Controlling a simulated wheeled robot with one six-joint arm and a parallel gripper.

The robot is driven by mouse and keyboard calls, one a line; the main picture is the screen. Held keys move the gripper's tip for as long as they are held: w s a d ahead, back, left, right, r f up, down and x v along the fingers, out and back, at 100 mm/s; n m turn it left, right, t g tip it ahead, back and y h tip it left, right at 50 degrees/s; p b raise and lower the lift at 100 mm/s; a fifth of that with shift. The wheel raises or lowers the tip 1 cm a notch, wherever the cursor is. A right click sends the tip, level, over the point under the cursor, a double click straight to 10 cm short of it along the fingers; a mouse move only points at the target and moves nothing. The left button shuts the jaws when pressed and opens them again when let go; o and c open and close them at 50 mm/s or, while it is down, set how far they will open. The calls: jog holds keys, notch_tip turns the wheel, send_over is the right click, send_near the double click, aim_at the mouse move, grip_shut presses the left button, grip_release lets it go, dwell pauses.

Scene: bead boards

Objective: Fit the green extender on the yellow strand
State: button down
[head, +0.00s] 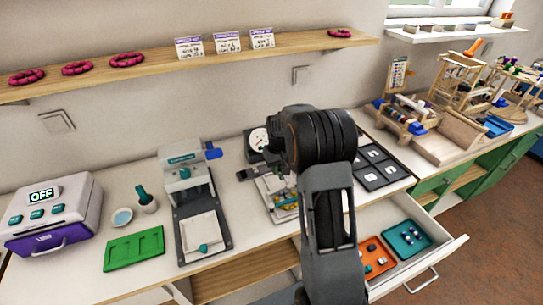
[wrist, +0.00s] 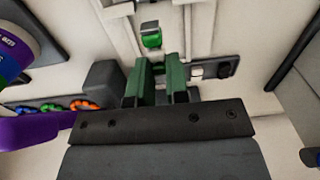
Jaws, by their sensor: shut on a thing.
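My gripper (wrist: 160,65) shows in the wrist view with its two dark green fingers close together. It is shut on a small bright green piece, taken to be the green extender (wrist: 152,37), which shows just past the fingertips; the grip itself is hard to see. In the head view my arm hides the fingers and the piece. A board with coloured parts (head: 272,190) lies behind my arm on the bench, partly covered. I cannot make out the yellow strand clearly. A multicoloured chain (wrist: 65,105) shows at left in the wrist view.
A press-like device (head: 185,175), a green tray (head: 134,249) and an OFF-labelled box (head: 55,215) stand to the left. A dark panel with squares (head: 380,165) lies right of my arm. An open drawer (head: 430,268) holds an orange tray (head: 375,255) and a teal tray (head: 405,240).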

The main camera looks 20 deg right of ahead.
aim_at(277, 184)
jog(key=shift+w+f, duration=0.15)
jog(key=shift+w, duration=0.2)
jog(key=shift+s+d+f+b, duration=0.1)
jog(key=shift+f+b, duration=0.5)
jog(key=shift+f, duration=0.05)
jog(key=shift+f+b, duration=1.55)
jog(key=shift+f, duration=0.75)
jog(key=c, duration=0.7)
grip_release()
jog(key=shift+r, duration=0.2)
jog(key=shift+r+p, duration=2.5)
jog(key=shift+r, duration=0.85)
